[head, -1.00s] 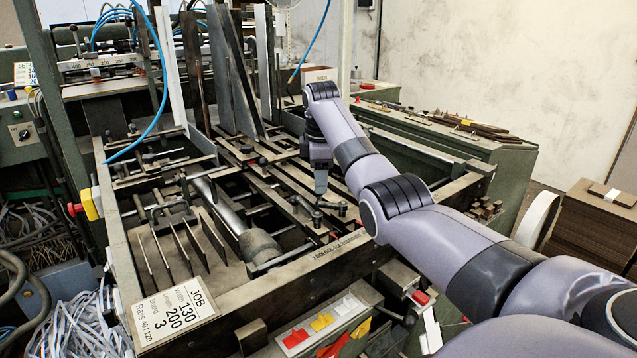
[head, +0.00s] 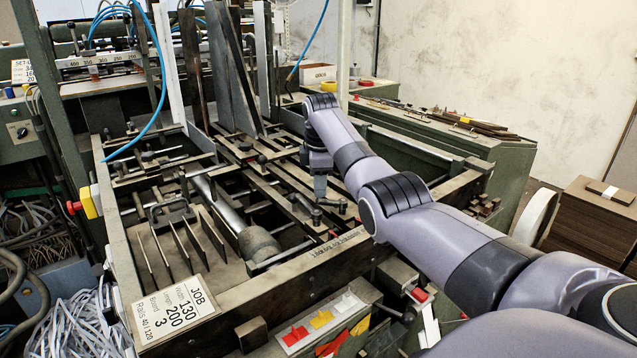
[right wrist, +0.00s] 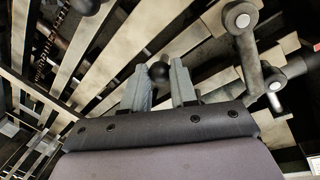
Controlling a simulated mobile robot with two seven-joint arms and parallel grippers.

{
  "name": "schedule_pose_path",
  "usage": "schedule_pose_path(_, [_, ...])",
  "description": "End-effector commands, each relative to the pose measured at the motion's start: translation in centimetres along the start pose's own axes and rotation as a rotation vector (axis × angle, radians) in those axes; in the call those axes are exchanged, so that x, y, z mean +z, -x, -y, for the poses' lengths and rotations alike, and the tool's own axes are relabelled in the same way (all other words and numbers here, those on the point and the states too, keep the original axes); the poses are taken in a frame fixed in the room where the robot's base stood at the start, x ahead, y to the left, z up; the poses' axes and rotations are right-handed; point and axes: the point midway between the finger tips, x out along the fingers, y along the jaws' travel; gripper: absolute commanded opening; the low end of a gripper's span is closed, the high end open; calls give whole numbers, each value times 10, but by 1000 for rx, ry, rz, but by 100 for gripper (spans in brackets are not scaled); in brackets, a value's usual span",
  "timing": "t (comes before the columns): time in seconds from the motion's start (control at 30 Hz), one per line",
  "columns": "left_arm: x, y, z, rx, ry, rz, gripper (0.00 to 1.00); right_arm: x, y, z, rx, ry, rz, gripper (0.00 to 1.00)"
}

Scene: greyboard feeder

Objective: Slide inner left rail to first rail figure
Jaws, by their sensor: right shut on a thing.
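My right gripper (head: 320,194) points down over the slatted bed, near the front end of the diagonal rails (head: 283,192). In the right wrist view its two fingers (right wrist: 161,84) are shut on a small dark round knob (right wrist: 159,71). Pale rails (right wrist: 115,57) run diagonally beyond the fingers. In the head view the gripper and arm hide the knob and part of the rails, and I cannot tell which rail carries it. The job card (head: 175,312) reads rails 40/120. A scale (head: 338,242) runs along the front beam, too small to read. My left gripper is not in view.
A clamp lever with round pivots (right wrist: 243,17) stands close right of the fingers in the wrist view. The feeder's front beam (head: 247,298) borders the bed. Upright plates (head: 230,75) rise behind, and a motor-like cylinder (head: 258,243) lies to the left.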

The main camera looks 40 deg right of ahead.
Motion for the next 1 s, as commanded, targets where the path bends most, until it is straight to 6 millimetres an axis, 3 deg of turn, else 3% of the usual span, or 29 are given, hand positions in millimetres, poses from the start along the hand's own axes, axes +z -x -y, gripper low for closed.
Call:
schedule_pose_path(0.37, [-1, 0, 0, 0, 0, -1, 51, 10, 1, -7, 10, -5, 4, 0])
schedule_pose_path(0.4, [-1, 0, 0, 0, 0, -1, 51, 11, 1, -7, 10, -5, 4, 40])
schedule_pose_path(0.43, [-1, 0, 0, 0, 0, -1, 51, 11, 1, -7, 10, -5, 4, 50])
schedule_pose_path(0.77, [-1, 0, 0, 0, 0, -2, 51, 9, 2, -6, 7, -3, 2, 51])
schedule_pose_path(1.0, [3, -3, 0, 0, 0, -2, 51, 9, 34, -7, 11, -4, 1, 51])
